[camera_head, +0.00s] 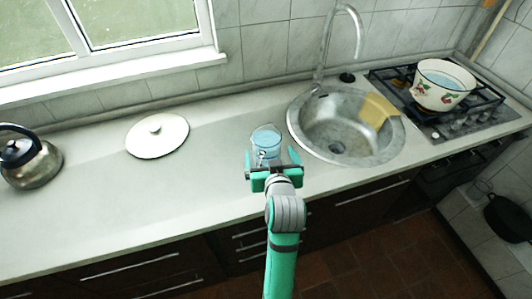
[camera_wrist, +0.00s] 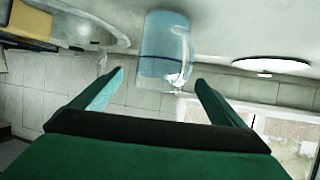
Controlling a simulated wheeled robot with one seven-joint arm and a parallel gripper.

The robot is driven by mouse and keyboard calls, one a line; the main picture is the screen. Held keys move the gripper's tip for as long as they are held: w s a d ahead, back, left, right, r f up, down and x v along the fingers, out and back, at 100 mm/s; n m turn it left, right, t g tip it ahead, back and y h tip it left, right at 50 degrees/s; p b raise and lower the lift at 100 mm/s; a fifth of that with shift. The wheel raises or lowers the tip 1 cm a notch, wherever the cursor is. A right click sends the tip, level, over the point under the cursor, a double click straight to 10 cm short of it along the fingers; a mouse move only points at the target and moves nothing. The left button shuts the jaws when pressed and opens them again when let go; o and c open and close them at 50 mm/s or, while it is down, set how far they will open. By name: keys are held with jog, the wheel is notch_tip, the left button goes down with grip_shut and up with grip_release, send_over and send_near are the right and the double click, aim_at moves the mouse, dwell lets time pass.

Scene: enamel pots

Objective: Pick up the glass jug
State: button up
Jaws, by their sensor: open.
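A clear, bluish glass jug (camera_head: 266,140) stands on the counter, just left of the sink. In the wrist view the glass jug (camera_wrist: 163,50) appears upside down, ahead of the fingers, with its handle on the right. My gripper (camera_head: 273,160) is open at the near side of the jug, with its green fingers spread. In the wrist view the gripper's fingertips (camera_wrist: 160,77) point towards the jug, one to each side. I cannot tell whether the fingers touch the glass.
A round sink (camera_head: 345,145) with a yellow cloth or board (camera_head: 377,110) lies right of the jug. A white lid (camera_head: 157,135) and a metal kettle (camera_head: 30,162) stand to the left. A floral enamel pot (camera_head: 441,85) is on the stove (camera_head: 432,125). The counter between lid and jug is clear.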

aim_at(265, 138)
jog(key=shift+x, duration=3.85)
jog(key=shift+a, duration=0.15)
jog(key=shift+c, duration=0.6)
jog(key=c, duration=2)
jog(key=shift+r, duration=0.2)
jog(key=shift+c, duration=0.2)
